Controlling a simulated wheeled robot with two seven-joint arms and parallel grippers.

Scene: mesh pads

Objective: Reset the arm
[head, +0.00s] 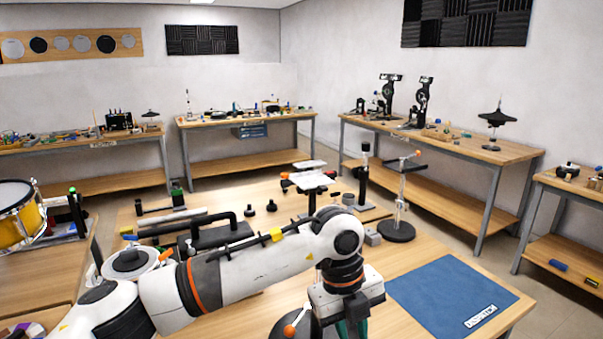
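My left arm, white with black and orange bands, reaches in from the lower left across the front of the wooden table. Its wrist bends down, and my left gripper (352,329) points downward at the bottom edge of the head view. Only the upper part of its teal fingers shows, so I cannot tell whether it is open or shut, or whether it holds anything. A blue mat (450,300) with a white label lies flat on the table to the right of the gripper. My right arm and gripper are not in view.
A stand with a round dark base (396,232) and a dark post (362,180) rise behind the wrist. A black handled tool (215,237) and small dark parts lie behind the forearm. A yellow drum (22,220) stands at far left. The blue mat is bare apart from its label.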

